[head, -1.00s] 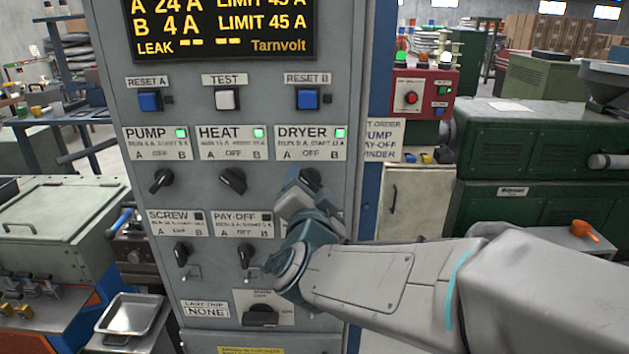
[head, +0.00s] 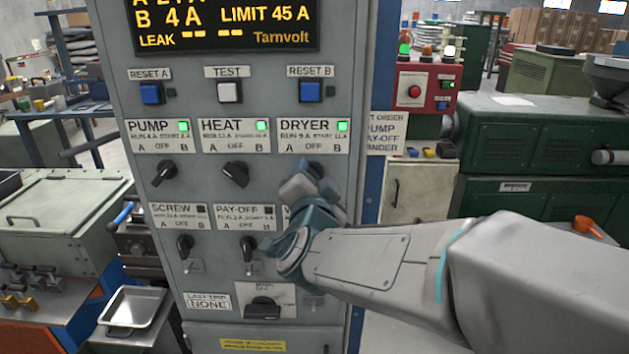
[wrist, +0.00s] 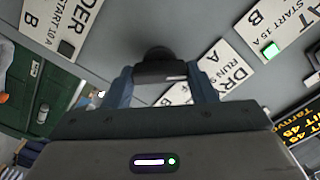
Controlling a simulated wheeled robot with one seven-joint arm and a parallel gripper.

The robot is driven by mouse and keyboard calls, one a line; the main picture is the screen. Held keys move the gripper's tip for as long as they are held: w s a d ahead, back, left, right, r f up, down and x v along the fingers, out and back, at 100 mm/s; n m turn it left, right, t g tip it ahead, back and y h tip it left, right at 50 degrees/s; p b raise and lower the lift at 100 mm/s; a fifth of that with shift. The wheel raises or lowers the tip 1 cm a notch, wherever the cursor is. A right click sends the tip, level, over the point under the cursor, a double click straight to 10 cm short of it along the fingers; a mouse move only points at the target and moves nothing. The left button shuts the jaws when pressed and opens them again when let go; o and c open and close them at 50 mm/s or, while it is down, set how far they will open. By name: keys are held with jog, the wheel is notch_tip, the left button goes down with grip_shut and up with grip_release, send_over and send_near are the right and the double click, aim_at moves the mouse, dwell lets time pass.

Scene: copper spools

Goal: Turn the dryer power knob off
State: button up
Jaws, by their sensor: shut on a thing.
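The dryer power knob (wrist: 158,69) is a dark knob with a pale mark, sitting between my gripper's two blue-grey fingers in the wrist view. My gripper (wrist: 164,84) is shut on it. In the head view, my gripper (head: 303,188) covers most of the knob, and only a dark bit of the knob (head: 317,168) shows above. The DRYER label (head: 315,136) is above it, with A, OFF and B marks and a lit green lamp (head: 342,126). The knob's exact pointing is hard to tell.
The PUMP knob (head: 164,173) and HEAT knob (head: 235,174) are to the left in the same row. The SCREW knob (head: 185,245) and PAY-OFF knob (head: 249,248) are below. A main switch (head: 262,306) is lower down. A red box (head: 425,89) stands right of the panel.

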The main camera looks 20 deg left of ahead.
jog(key=shift+f+m+b, duration=0.2)
jog(key=shift+m+b, duration=4)
jog(key=shift+b, duration=1.05)
jog(key=o, duration=1)
jog(key=shift+r, duration=0.1)
jog(key=shift+d, duration=0.1)
jog(key=v, duration=1.4)
